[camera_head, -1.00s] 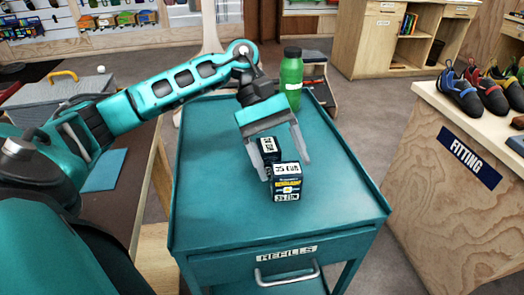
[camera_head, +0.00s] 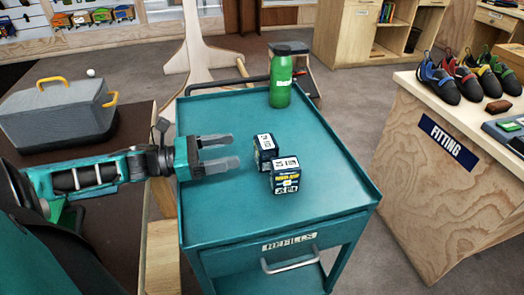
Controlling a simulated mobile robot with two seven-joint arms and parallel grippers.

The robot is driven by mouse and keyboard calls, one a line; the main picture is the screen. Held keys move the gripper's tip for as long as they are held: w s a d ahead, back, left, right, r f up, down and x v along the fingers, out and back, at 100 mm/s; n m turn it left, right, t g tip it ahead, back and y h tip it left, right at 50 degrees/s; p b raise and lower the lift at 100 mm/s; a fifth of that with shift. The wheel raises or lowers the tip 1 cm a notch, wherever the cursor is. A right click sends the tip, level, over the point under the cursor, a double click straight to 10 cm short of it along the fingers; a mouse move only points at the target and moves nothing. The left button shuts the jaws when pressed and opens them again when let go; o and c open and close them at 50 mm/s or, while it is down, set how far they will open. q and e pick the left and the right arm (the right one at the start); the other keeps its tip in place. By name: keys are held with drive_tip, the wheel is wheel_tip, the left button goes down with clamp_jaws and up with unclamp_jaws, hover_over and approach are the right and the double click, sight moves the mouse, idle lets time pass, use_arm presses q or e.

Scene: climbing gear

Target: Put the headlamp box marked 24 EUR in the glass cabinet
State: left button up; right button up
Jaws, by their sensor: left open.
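Two small dark headlamp boxes with white price labels stand close together on the teal trolley (camera_head: 225,225). The rear box (camera_head: 264,153) is partly hidden by the front box (camera_head: 286,182), which has yellow and white print on its face. I cannot read either price with certainty. My left gripper (camera_head: 232,151) is open and empty, with its fingers pointing right. Its fingertips are just left of the rear box, apart from it. My right gripper is not in view. No glass cabinet can be made out.
A green bottle (camera_head: 280,84) stands at the trolley's back. The trolley has a raised rim and a drawer marked REFILLS. A grey case (camera_head: 58,120) sits on the left bench. The FITTING counter (camera_head: 420,190) with climbing shoes is at right. The trolley's front left is clear.

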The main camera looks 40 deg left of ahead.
sight(274, 140)
use_arm(q)
drive_tip(key=b+x, duration=0.1)
drive_tip(key=x, duration=0.5)
drive_tip(key=shift+w+d, duration=0.15)
drive_tip(key=shift+w, duration=0.1)
drive_tip(key=shift+x, duration=1.9)
drive_tip(key=shift+w+d, duration=0.35)
drive_tip(key=shift+w, duration=0.35)
drive_tip(key=shift+r, duration=0.1)
drive_tip(key=c, duration=0.9)
